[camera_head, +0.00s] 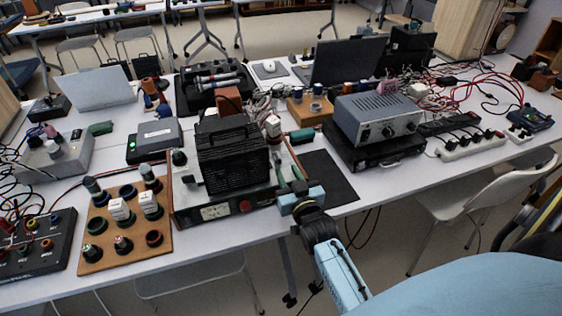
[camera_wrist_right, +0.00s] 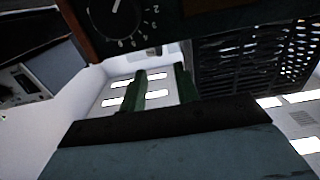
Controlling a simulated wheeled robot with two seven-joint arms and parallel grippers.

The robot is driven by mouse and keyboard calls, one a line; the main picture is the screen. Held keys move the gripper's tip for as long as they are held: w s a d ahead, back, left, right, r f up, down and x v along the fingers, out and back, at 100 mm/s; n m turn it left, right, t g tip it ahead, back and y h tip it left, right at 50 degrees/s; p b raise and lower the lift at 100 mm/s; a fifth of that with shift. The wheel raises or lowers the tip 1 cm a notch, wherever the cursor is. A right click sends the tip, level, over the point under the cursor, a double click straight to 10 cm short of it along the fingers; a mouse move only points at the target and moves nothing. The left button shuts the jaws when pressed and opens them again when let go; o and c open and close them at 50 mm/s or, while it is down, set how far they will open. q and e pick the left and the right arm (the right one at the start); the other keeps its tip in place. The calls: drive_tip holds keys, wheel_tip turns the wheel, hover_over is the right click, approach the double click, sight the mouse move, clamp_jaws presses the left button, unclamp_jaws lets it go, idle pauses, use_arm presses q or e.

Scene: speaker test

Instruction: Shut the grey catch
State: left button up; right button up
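I cannot pick out the grey catch for certain in either view. The black slotted box with a top handle (camera_head: 232,150) stands on a bench unit with a wooden-edged frame (camera_head: 215,212), and a small light grey part (camera_head: 189,184) shows at its left side. My right gripper (camera_head: 288,172) is just right of this unit at the front of the table. In the right wrist view its two green fingers (camera_wrist_right: 160,85) stand apart with nothing visible between them. The black slotted box (camera_wrist_right: 250,50) also shows there, at the upper right. My left gripper is not in view.
A wooden board with several round holders (camera_head: 125,243) stands left of the unit. A grey instrument (camera_head: 378,118) on a black box is to the right, with a white power strip (camera_head: 470,144) beyond. A dark mat (camera_head: 328,178) lies bare beside my right gripper.

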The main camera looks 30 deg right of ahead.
sight(280, 159)
drive_tip(key=x, duration=0.4)
drive_tip(key=shift+w+d+b, duration=0.1)
drive_tip(key=shift+w+b, duration=0.2)
drive_tip(key=shift+x, duration=0.85)
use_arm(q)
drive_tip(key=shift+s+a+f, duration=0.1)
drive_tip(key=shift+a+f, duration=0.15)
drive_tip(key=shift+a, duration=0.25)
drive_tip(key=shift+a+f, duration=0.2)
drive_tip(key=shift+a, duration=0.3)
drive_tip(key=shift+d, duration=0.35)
use_arm(e)
clamp_jaws()
